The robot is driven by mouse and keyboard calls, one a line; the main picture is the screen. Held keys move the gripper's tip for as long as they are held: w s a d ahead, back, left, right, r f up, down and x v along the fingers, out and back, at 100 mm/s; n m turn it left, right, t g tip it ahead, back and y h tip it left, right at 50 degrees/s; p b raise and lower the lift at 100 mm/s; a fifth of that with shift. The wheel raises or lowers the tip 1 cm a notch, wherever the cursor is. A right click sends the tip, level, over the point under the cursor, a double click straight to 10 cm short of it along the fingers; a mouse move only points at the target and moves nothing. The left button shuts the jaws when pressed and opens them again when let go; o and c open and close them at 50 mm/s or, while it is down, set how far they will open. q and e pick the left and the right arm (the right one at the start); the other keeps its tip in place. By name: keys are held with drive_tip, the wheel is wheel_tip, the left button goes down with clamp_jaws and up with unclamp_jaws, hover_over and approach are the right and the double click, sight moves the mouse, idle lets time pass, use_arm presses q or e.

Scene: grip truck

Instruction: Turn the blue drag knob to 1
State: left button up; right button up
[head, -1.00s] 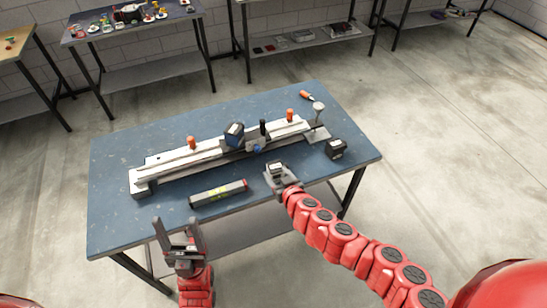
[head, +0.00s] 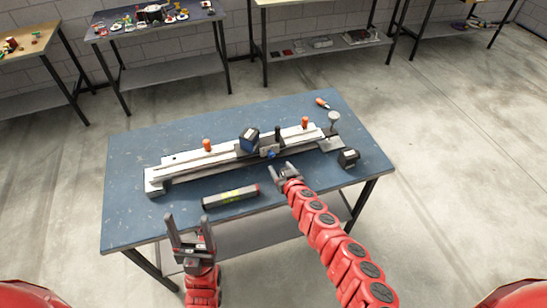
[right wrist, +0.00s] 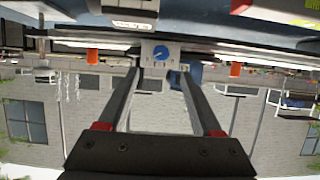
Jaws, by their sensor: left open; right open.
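The blue drag knob (head: 271,155) sits on the front of a small carriage on the long white rail device (head: 205,160) on the table. In the right wrist view, the knob (right wrist: 161,54) is a blue disc with a pale pointer on a white plate; the marks below it are too small to read. My right gripper (head: 283,168) is open just in front of the knob. In the right wrist view its fingers (right wrist: 160,75) stand on either side of the knob plate, apart from the knob. My left gripper (head: 190,228) is open and empty at the table's front edge.
A dark box (head: 249,138) stands on the rail beside the carriage, with orange handles (head: 207,145) along the rail. A black block (head: 349,158) and a screwdriver (head: 322,103) lie at the right.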

sight(272, 156)
drive_tip(key=b+x, duration=0.1)
drive_tip(key=x, duration=0.1)
drive_tip(key=b+x, duration=0.1)
drive_tip(key=x, duration=0.1)
drive_tip(key=b+x, duration=0.2)
drive_tip(key=shift+s+f, duration=0.1)
drive_tip(key=shift+f, duration=0.2)
drive_tip(key=shift+b+x, duration=0.7)
drive_tip(key=shift+x, duration=0.1)
drive_tip(key=shift+w+a+f+b, duration=0.15)
drive_tip(key=shift+w+a+b, duration=0.2)
drive_tip(key=shift+w, duration=0.3)
drive_tip(key=shift+d, duration=0.1)
clamp_jaws()
